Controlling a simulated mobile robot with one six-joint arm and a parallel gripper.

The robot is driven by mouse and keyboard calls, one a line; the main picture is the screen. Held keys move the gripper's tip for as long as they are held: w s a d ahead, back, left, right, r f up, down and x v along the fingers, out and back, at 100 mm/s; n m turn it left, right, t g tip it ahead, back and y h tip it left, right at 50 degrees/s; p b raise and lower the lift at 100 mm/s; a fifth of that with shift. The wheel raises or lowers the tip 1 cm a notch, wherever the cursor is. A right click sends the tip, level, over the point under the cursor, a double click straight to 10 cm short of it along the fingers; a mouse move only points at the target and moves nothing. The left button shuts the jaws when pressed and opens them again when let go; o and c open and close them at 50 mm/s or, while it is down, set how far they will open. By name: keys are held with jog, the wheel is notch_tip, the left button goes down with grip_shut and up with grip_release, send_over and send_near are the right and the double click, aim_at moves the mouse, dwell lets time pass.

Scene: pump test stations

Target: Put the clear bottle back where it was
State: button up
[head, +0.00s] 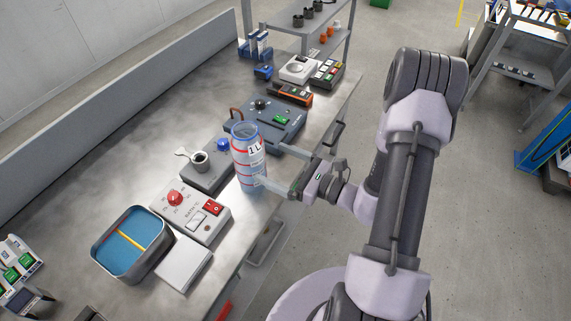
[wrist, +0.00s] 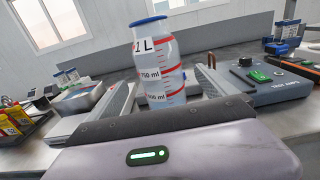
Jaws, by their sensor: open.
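The clear bottle (head: 247,160) has a blue rim, red level marks and a "1 L" label. It stands upright on the grey bench (head: 85,205), close to the front edge. In the wrist view the bottle (wrist: 158,62) rises straight ahead, between the two finger directions; its base is hidden behind my gripper's body. My gripper (head: 268,165) is open at bottle height, reaching in from the right. One finger lies across the lower front of the bottle in the head view, the other ends to its right. I cannot tell whether either finger touches it.
Left of the bottle are a grey block with a small metal cup (head: 200,160) and a box with a red knob (head: 191,212). A blue-lined tray (head: 130,243) is nearer. A dark blue tester (head: 266,122) stands just behind the bottle.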

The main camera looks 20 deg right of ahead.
jog(key=s+a+r+n+g, duration=1.1)
jog(key=s+a+n+g, duration=0.35)
jog(key=n, duration=0.25)
jog(key=s+d+r+n+t+h, duration=0.3)
jog(key=d+r+n+t+h, duration=0.2)
jog(key=r+n+h, duration=0.2)
jog(key=shift+s+d+r+t+h, duration=0.25)
jog(key=shift+s+t+h, duration=0.15)
jog(key=shift+h, duration=0.4)
